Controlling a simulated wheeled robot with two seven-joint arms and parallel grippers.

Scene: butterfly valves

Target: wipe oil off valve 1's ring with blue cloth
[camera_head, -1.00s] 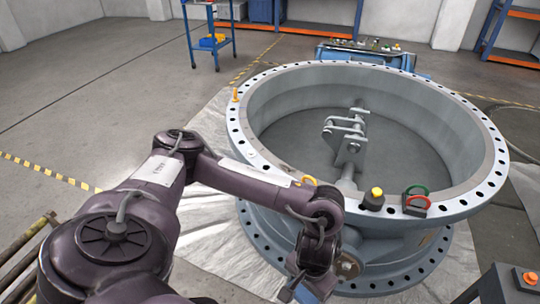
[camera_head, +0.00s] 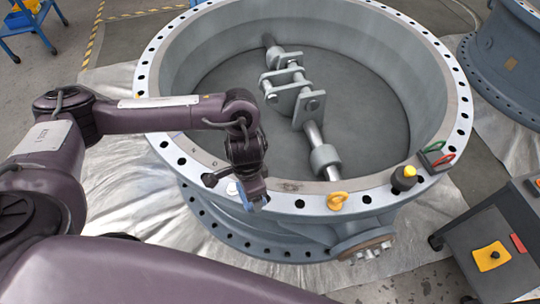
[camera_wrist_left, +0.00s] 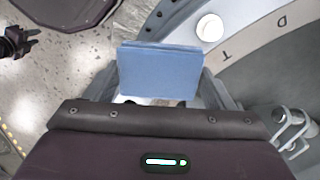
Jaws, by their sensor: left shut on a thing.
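My left gripper (camera_head: 247,196) is shut on a folded blue cloth (camera_wrist_left: 159,72). In the head view a strip of the blue cloth (camera_head: 245,198) shows below the fingers, at the near-left outer edge of the large grey valve's ring (camera_head: 160,128). I cannot tell whether the cloth touches the ring. In the wrist view the ring (camera_wrist_left: 245,62) curves past on the right of the cloth. A dark brownish smudge (camera_head: 291,187) lies on the ring's near face, right of the gripper.
A white round cap (camera_head: 232,188) is beside the gripper on the ring.

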